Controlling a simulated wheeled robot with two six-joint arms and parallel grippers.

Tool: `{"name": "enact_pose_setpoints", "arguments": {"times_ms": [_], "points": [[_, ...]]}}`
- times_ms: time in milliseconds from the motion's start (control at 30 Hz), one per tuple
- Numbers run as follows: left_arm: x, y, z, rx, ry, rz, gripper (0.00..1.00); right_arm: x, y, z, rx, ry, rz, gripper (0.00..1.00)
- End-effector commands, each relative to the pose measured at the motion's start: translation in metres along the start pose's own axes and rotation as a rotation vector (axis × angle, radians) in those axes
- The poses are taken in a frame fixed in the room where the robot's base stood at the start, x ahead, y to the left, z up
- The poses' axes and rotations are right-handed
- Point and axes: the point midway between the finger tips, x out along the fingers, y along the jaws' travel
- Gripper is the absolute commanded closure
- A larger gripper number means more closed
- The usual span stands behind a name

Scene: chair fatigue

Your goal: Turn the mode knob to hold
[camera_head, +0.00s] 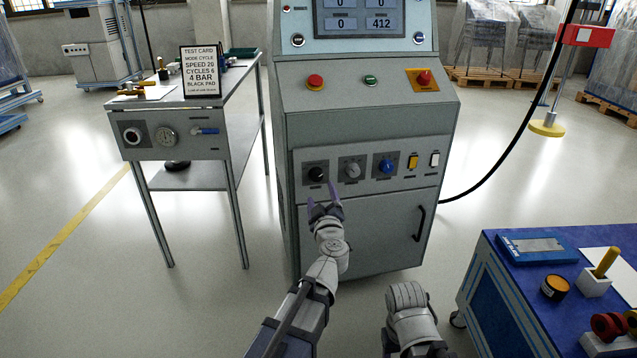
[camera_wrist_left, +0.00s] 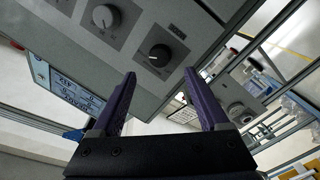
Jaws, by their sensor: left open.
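The mode knob appears to be the black knob (camera_head: 316,174) at the left end of the control row on the grey machine. Its label is too small to read. In the left wrist view the black knob (camera_wrist_left: 159,55) has a pale pointer mark, and it lies just beyond the fingertips, between them in the picture. My left gripper (camera_head: 322,193) is open, with purple fingers spread just below and in front of the knob. In the left wrist view its two fingers (camera_wrist_left: 160,76) hold nothing. I see no contact with the knob. My right gripper is out of view; only part of that arm shows.
A grey knob (camera_head: 352,170) and a blue knob (camera_head: 386,166) sit to the right in the same row. A door handle (camera_head: 419,223) is below. A side table with a test card (camera_head: 200,72) stands left; a blue bench (camera_head: 492,262) stands right.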

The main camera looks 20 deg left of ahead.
Motion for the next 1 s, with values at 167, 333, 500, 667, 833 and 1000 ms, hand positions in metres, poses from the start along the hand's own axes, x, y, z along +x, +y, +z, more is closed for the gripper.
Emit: {"name": "enact_pose_setpoints", "arguments": {"times_ms": [167,333,500,667,833,1000], "points": [[0.017,0.001,0.001,0.0,0.0,0.0,0.22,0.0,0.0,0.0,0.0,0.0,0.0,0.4],[0.043,0.001,0.001,0.0,0.001,0.0,0.22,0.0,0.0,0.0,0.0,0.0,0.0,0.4],[0.068,0.001,0.001,0.0,0.0,0.001,0.22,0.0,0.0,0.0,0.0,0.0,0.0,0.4],[0.077,0.001,0.0,0.0,0.0,0.002,0.22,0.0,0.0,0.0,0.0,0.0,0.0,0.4],[0.076,0.0,0.0,0.0,-0.001,0.002,0.22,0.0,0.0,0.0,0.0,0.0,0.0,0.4],[0.076,0.001,0.0,0.0,-0.001,0.002,0.37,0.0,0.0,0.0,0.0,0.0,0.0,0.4]]}}
